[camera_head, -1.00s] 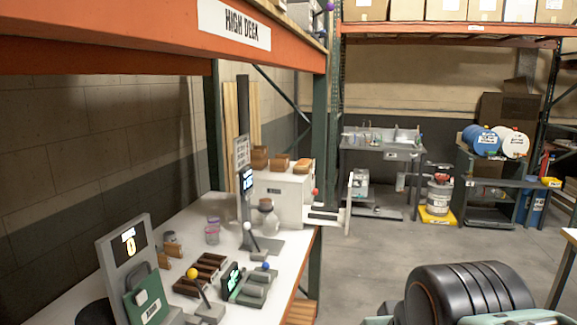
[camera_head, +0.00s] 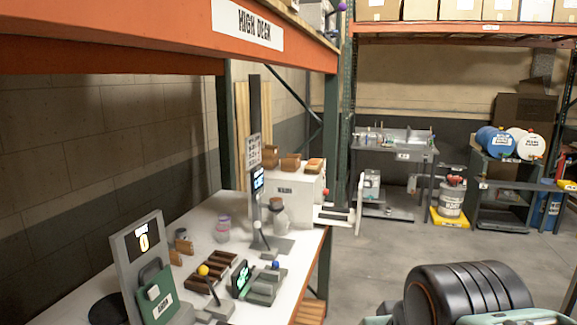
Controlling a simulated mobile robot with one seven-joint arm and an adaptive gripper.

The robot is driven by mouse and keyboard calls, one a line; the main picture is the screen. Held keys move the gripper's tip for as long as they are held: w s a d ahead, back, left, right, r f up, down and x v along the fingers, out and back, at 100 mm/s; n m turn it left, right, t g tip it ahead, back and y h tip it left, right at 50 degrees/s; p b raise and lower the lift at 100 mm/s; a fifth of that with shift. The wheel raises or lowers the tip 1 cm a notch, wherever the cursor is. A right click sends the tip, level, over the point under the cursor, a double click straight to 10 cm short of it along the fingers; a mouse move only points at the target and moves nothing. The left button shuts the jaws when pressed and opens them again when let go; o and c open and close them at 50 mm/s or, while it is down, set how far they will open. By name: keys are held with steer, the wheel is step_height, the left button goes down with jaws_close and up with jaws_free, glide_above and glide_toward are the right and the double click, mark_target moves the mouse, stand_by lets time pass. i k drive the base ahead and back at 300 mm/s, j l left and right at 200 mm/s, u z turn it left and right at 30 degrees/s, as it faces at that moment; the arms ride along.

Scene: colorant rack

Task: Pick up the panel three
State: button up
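I cannot pick out a thing marked as panel three; no such label is readable. On the white worktable (camera_head: 150,262), a grey stand with a lit display (camera_head: 143,243) holds a green plate (camera_head: 156,292) at the lower left. Tall tan boards (camera_head: 241,125) stand upright against the wall behind the table. Several small brown blocks (camera_head: 290,163) sit on top of a white box (camera_head: 305,186) at the table's far end. My gripper is out of view; only a black ribbed part of my own body shows at the lower right.
Dark brown slotted holders (camera_head: 212,272), a grey device with a green screen (camera_head: 262,286) and a corked jar (camera_head: 279,214) crowd the table. An orange shelf beam (camera_head: 90,45) overhangs it. Open floor (camera_head: 395,257) lies to the right.

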mark_target(312, 163)
steer(key=i+l+u, duration=0.1)
steer(key=u, duration=0.95)
steer(key=i+l+u, duration=0.2)
steer(key=l, duration=0.15)
steer(key=i+l+u, duration=0.1)
steer(key=l+u, duration=0.15)
steer(key=i+l+u, duration=0.2)
steer(key=l, duration=0.3)
steer(key=l+u, duration=0.2)
steer(key=l, duration=0.15)
steer(key=i+l+u, duration=0.15)
steer(key=l, duration=1)
steer(key=l+u, duration=0.15)
steer(key=l, duration=1)
steer(key=i+l+z, duration=0.1)
steer(key=l+z, duration=0.35)
steer(key=l, duration=0.25)
